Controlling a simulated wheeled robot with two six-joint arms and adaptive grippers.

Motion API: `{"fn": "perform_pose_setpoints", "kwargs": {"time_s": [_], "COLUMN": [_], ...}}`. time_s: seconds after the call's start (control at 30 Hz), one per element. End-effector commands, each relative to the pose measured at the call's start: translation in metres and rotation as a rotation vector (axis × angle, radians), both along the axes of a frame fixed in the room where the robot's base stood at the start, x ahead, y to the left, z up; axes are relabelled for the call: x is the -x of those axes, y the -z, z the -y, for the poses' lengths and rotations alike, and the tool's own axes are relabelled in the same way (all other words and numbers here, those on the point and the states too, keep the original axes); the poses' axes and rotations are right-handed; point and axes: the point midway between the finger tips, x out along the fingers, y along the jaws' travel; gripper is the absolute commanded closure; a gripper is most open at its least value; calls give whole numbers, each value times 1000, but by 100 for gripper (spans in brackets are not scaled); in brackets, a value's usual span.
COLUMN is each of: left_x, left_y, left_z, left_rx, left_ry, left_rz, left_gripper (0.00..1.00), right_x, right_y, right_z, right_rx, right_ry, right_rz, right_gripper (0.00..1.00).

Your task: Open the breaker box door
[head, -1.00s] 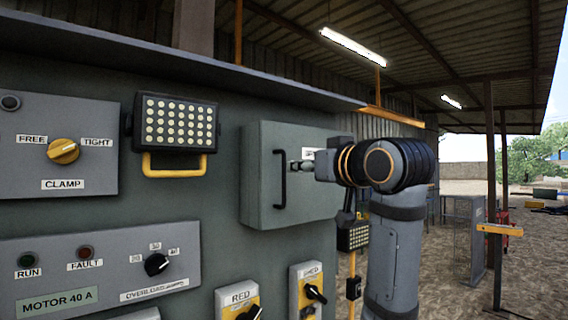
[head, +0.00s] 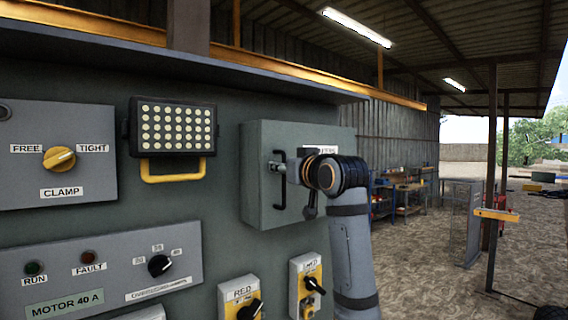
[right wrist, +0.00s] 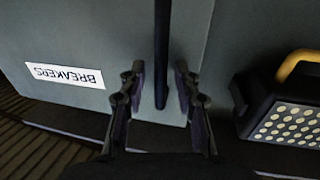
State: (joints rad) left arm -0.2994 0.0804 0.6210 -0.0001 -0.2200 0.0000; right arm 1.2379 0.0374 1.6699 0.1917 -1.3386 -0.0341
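The grey breaker box (head: 250,170) is mounted on the panel, and its door (head: 325,205) looks shut. A dark vertical bar handle (head: 281,200) is at the door's left edge. My right gripper (head: 284,174) is at the handle. In the right wrist view, the door with its upside-down BREAKERS label (right wrist: 65,75) fills the left part. There the handle (right wrist: 162,50) runs down between the two fingers of my right gripper (right wrist: 160,88). The fingers are open, one on each side, with a gap to the handle. My left gripper is out of view.
Left of the box is a lamp (head: 174,127) with a yellow handle, also in the right wrist view (right wrist: 285,120). Rotary switches (head: 310,286) sit below the box. A ledge (head: 180,68) overhangs the panel. Open ground lies to the right.

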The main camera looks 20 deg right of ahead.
Motion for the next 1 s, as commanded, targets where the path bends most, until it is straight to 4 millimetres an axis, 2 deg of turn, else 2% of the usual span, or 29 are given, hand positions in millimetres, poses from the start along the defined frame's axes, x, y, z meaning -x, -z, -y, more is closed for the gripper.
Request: {"fn": "perform_pose_setpoints", "kwargs": {"time_s": [0.1,0.33,0.37,1.0], "left_x": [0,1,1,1], "left_y": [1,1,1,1], "left_z": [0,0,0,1], "left_rx": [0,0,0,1], "left_ry": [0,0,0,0], "left_rz": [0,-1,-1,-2], "left_gripper": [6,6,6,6], "right_x": [0,0,0,1], "right_y": [0,0,0,1], "right_z": [0,0,0,0], "right_rx": [0,0,0,-1], "right_ry": [0,-1,-1,-2], "right_rz": [0,0,0,-1], "right_gripper": [68,99,100,100]}}
